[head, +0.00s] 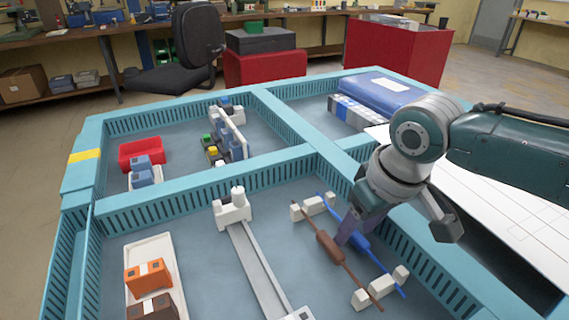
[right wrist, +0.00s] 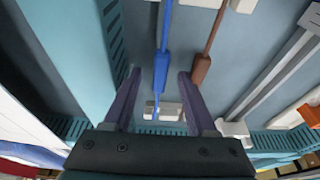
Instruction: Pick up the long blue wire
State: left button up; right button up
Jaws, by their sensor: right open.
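The long blue wire (head: 382,267) lies across two pairs of white holder blocks in the front right compartment, with a thicker blue middle part. A brown wire (head: 331,251) lies beside it on the left. My right gripper (head: 352,234) is over the wires, fingers pointing down, and hides part of the blue wire. In the right wrist view the gripper (right wrist: 160,74) is open. The blue wire (right wrist: 163,62) runs between its two fingers without visible contact, and the brown wire (right wrist: 202,68) is outside the right finger. Their height difference is hard to judge. My left gripper is out of view.
The teal crate (head: 330,152) has slotted walls dividing it into compartments. A grey rail with white ends (head: 258,268) lies left of the wires. A white tray (head: 168,252) holds orange and brown sockets. A blue box (head: 382,92) sits in the back right compartment.

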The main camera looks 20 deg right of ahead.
grip_shut()
dwell(0.4)
